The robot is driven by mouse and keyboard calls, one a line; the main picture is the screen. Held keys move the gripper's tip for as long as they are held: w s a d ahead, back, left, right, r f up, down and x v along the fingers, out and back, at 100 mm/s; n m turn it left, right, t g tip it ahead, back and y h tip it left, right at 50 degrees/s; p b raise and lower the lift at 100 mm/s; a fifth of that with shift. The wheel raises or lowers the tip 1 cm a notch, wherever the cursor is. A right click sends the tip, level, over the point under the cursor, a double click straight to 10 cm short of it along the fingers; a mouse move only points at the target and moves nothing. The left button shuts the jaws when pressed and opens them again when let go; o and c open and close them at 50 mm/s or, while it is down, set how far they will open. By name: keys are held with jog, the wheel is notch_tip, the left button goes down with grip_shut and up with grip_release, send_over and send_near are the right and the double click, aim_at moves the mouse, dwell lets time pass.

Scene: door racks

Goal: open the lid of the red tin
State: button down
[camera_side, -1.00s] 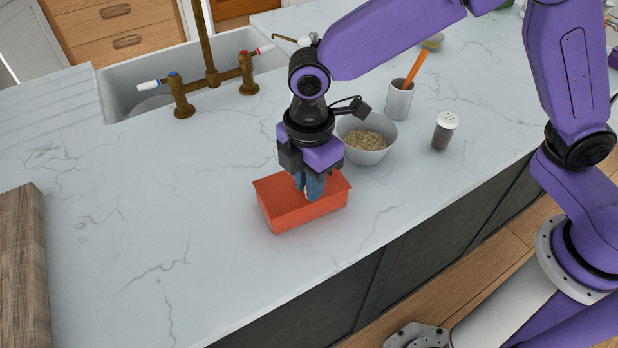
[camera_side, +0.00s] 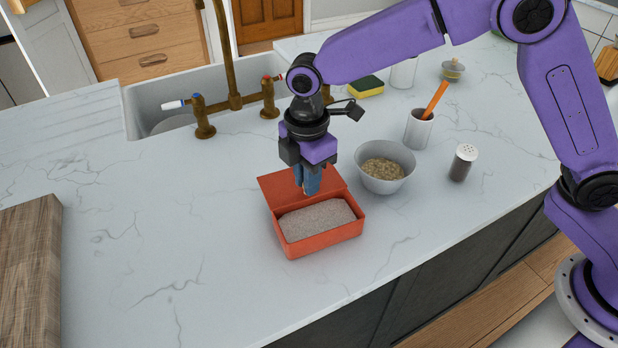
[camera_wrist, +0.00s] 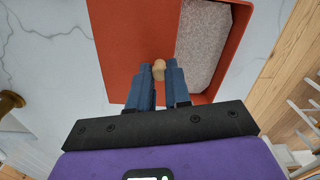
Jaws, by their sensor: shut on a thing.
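The red tin (camera_side: 325,241) stands on the counter, its top largely uncovered. Pale grey grainy contents (camera_side: 316,219) show inside. Its red lid (camera_side: 275,190) is shifted to the far side of the tin. In the wrist view the lid (camera_wrist: 128,42) lies left of the open part of the tin (camera_wrist: 238,45). My gripper (camera_side: 310,191) is above the lid, fingers pointing down. In the wrist view my gripper (camera_wrist: 159,72) is shut on the lid's tan knob (camera_wrist: 158,68). I cannot tell whether the lid still touches the rim.
A bowl of grain (camera_side: 384,167) stands close to the tin's right. Beyond are a cup with an orange utensil (camera_side: 419,130), a shaker (camera_side: 463,162) and a sponge (camera_side: 366,86). A wooden board (camera_side: 30,270) lies at left; the sink (camera_side: 150,97) is behind. Counter left of the tin is clear.

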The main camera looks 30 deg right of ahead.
jog(key=c, duration=1.1)
grip_release()
jog(key=shift+o, duration=0.2)
notch_tip(320, 180, up, 18)
jog(key=shift+f, duration=0.2)
jog(key=s+d+f+m, duration=0.2)
jog(key=s+d+f, duration=0.2)
jog(key=s+d, duration=0.4)
jog(key=s+d+f+m, duration=0.3)
jog(key=s+d+f, duration=0.1)
jog(key=s+d, duration=0.5)
jog(key=s+d+f+m, duration=0.2)
jog(key=s+d+f, duration=0.2)
jog(key=s+d, duration=0.4)
jog(key=shift+s+d, duration=0.35)
jog(key=shift+d, duration=0.25)
